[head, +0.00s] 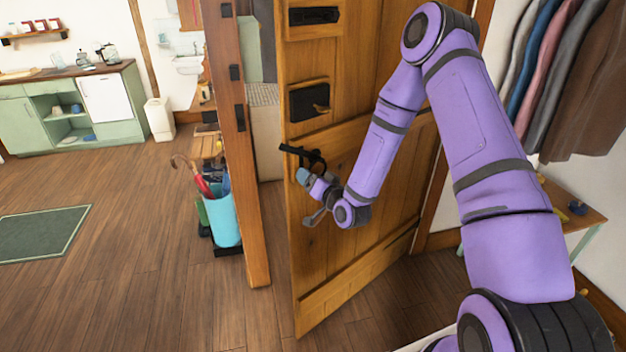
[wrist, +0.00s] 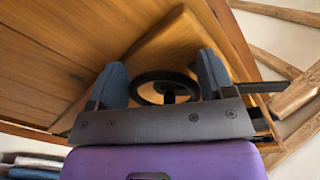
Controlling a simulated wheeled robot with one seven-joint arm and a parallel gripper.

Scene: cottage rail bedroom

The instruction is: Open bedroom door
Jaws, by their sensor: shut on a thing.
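The wooden plank door (head: 345,255) stands ajar, with a gap between its free edge and the wooden door post (head: 242,150). A black latch plate (head: 308,101) sits on the door above my gripper. My gripper (head: 311,167) is at the door's face near the free edge, beside black handle hardware (head: 296,151). In the wrist view, a round black handle (wrist: 166,76) sits between the two blue-grey fingers of my gripper (wrist: 162,72), which is shut on it. The exact finger contact is partly hidden. Door planks (wrist: 50,50) fill the wrist view's left.
A blue umbrella bin (head: 224,217) stands just left of the door post. Hanging clothes (head: 560,80) and a low bench (head: 583,222) are at the right. Open wooden floor (head: 150,250) lies left, with a green rug (head: 45,233).

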